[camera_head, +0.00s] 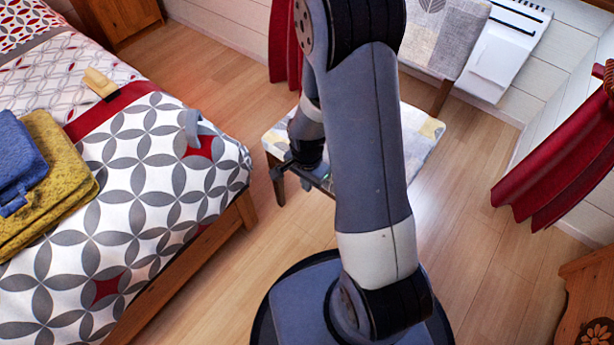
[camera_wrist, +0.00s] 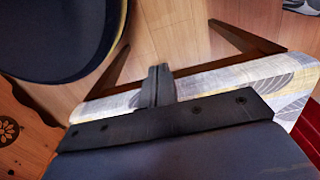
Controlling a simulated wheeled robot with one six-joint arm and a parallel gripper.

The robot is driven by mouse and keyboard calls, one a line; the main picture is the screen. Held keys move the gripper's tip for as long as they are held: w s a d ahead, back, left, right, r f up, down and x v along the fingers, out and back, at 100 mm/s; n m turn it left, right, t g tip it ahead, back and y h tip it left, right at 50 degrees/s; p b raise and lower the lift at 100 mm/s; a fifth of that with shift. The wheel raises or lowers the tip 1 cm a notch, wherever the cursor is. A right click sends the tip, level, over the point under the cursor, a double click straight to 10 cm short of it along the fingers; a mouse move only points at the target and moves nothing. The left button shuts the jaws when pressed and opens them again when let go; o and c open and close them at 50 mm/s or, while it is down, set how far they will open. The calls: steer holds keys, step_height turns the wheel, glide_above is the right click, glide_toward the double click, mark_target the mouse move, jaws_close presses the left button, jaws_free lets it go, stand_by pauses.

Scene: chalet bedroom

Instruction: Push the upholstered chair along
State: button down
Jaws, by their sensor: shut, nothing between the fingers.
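The upholstered chair (camera_head: 425,135) stands on the wooden floor, partly hidden behind my arm in the head view. It has a pale seat with grey and yellow pattern, a grey patterned backrest (camera_head: 447,35) and wooden legs. My gripper (camera_head: 282,172) is at the near left part of the seat in the head view. In the wrist view the gripper's closed fingers (camera_wrist: 158,78) overlap the seat's edge (camera_wrist: 90,110), with two chair legs beyond. The fingers hold nothing. I cannot tell whether they touch the seat.
A bed (camera_head: 150,150) with patterned bedding stands at the left, its wooden frame near the chair. A white heater (camera_head: 505,50) and a red curtain (camera_head: 550,160) are by the wall. A wooden piece of furniture (camera_head: 588,300) stands at lower right. Floor (camera_head: 480,250) right of my base is clear.

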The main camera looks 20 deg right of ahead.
steer(key=shift+w+d+f+b, duration=0.35)
steer(key=shift+w+d+f, duration=0.25)
steer(key=shift+d+f, duration=0.25)
steer(key=shift+w+d+f+b, duration=0.3)
steer(key=shift+w+d+f, duration=0.25)
steer(key=shift+d+f, duration=0.25)
